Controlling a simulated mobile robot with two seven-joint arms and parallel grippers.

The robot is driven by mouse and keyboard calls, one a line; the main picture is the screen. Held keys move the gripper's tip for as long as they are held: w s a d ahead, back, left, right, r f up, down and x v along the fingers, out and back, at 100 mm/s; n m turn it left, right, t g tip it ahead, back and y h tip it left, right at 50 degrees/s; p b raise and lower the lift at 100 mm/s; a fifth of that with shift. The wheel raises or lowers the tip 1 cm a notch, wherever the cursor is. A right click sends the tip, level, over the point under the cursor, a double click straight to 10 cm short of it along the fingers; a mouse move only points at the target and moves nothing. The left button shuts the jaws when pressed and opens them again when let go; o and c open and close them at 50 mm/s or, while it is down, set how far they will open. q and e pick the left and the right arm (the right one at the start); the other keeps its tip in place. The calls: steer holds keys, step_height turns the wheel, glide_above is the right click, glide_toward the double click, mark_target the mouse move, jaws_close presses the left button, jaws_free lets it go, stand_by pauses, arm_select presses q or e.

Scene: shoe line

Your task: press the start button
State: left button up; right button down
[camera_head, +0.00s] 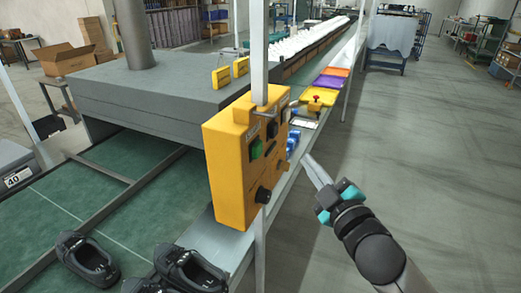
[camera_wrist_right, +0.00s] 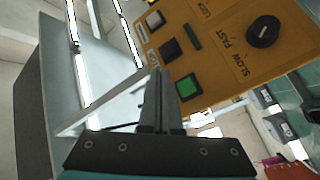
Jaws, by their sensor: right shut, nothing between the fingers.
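A yellow control box (camera_head: 232,172) is fixed to a grey post in the head view. On its face is a green square button (camera_head: 256,149), which also shows in the wrist view (camera_wrist_right: 188,87), beside a black button (camera_wrist_right: 171,50) and a white one (camera_wrist_right: 154,20). The head view is too small to read the button labels. My right gripper (camera_head: 309,160) is shut and empty, to the right of the box and apart from it. In the wrist view its fingertips (camera_wrist_right: 161,74) appear just left of the green button. My left gripper is not in view.
The box also carries a SLOW/FAST dial (camera_wrist_right: 263,31). The grey post (camera_head: 260,60) stands by the conveyor. Dark shoes (camera_head: 88,258) lie on the green belt (camera_head: 150,165). Colored trays (camera_head: 318,96) line the side shelf. The floor (camera_head: 430,150) to the right is open.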

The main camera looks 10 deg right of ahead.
mark_target(257, 149)
steer(key=w+a, duration=0.4)
steer(key=a, duration=0.2)
steer(key=shift+w+a, duration=0.15)
steer(key=shift+a, duration=0.05)
stand_by(1.9)
steer(key=shift+w+a, duration=0.2)
steer(key=shift+a, duration=0.15)
